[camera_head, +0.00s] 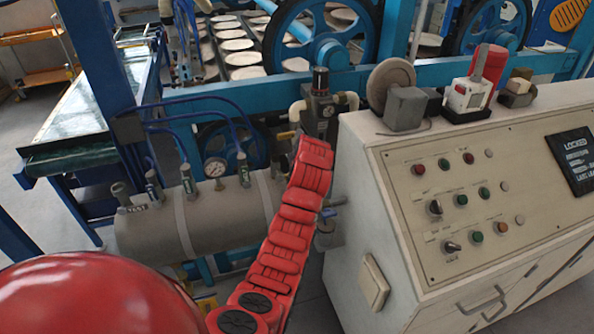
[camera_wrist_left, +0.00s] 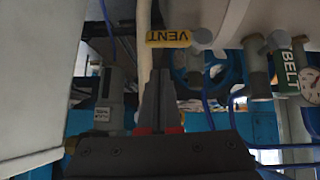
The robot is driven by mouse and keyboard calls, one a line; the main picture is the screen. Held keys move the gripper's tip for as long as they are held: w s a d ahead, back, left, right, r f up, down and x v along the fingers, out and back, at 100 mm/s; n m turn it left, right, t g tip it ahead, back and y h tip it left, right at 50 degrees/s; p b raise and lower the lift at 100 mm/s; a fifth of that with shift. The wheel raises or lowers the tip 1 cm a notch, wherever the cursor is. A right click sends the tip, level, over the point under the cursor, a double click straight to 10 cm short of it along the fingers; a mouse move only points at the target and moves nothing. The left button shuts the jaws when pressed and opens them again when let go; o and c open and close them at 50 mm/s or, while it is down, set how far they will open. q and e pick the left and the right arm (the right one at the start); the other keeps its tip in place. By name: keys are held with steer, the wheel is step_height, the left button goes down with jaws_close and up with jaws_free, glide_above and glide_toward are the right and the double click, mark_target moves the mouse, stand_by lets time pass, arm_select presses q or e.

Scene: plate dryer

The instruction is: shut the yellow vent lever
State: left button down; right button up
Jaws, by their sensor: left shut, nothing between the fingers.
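The yellow vent lever (camera_wrist_left: 168,39), marked VENT, shows upside down in the left wrist view. It lies crosswise just past my fingertips, beside a round grey fitting (camera_wrist_left: 202,37). My left gripper (camera_wrist_left: 158,82) is shut and empty, its dark fingers together and pointing toward the lever. I see no clear contact between them. In the head view my red left arm reaches up between the tank and the control cabinet. My left fingers and the vent lever cannot be made out there. My right gripper is in neither view.
The grey tank (camera_head: 150,235) with green-tagged valves and a gauge (camera_head: 215,168) stands left of my arm. The control cabinet (camera_head: 365,215) is close on the right. A regulator (camera_head: 318,115) stands behind. A green BELT tag (camera_wrist_left: 290,72) and pale pipe (camera_wrist_left: 143,45) are near my gripper.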

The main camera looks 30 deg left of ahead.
arm_select(q)
steer(key=b+v, duration=0.3)
steer(key=v, duration=0.8)
steer(key=shift+w+r, duration=0.2)
steer(key=shift+w, duration=0.15)
